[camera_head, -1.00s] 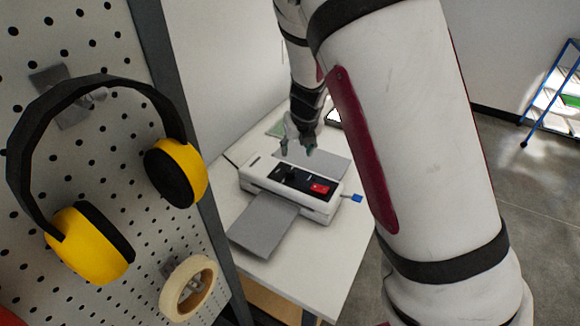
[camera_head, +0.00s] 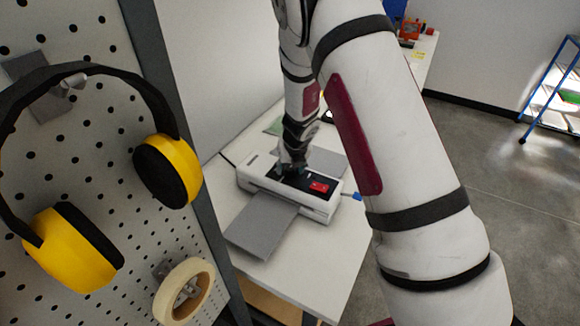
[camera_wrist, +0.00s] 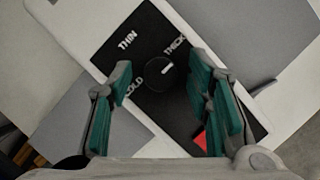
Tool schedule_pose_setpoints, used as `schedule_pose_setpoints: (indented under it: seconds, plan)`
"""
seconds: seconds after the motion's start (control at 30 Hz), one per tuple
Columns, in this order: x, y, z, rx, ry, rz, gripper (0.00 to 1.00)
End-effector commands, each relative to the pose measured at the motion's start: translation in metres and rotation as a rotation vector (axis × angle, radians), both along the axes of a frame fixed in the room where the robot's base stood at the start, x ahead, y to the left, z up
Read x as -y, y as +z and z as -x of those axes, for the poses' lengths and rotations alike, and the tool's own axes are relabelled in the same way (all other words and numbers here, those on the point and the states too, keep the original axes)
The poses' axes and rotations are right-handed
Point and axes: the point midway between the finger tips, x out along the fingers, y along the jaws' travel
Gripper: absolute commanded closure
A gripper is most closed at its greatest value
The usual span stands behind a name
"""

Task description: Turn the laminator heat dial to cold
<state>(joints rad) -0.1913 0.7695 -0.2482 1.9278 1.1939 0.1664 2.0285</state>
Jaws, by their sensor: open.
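The laminator (camera_head: 318,208) is a white box on the table with a black control panel and a red switch (camera_head: 319,187). In the wrist view, its round black heat dial (camera_wrist: 160,76) sits among the words THIN, THICK and COLD on the panel. The white mark on the dial lies on its side toward THICK. My gripper (camera_wrist: 160,67) is open, with its green-padded fingers on either side of the dial and apart from it in the picture. In the head view, my gripper (camera_head: 291,168) is low over the panel and hides the dial.
A grey sheet (camera_head: 262,225) extends from the laminator's front, and another (camera_head: 330,162) lies behind it. A blue object (camera_head: 357,196) is at its right end. A pegboard (camera_head: 100,25) with yellow earmuffs (camera_head: 70,250) and a tape roll (camera_head: 184,291) stands at left.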

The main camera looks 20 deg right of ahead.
Motion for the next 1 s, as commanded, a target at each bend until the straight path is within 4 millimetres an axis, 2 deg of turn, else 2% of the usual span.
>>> schedule_pose_setpoints:
  seconds: [0.2, 0.27, 0.4, 0.43, 0.77, 1.0]
  plan:
    - [0.0001, -0.0003, -0.0001, 0.0, 0.0, 0.0, 0.54]
    - [0.0001, -0.0003, 0.0, 0.0, 0.0, 0.0, 0.66]
    - [0.0001, -0.0002, 0.0, 0.0, 0.0, 0.0, 0.97]
    - [0.0001, -0.0002, 0.0, 0.0, 0.0, 0.0, 1.0]
    - [0.0007, -0.0006, -0.0001, 0.0, 0.027, -0.001, 1.0]
    - [0.0024, -0.001, -0.0009, 0.0, 0.148, -0.001, 1.0]
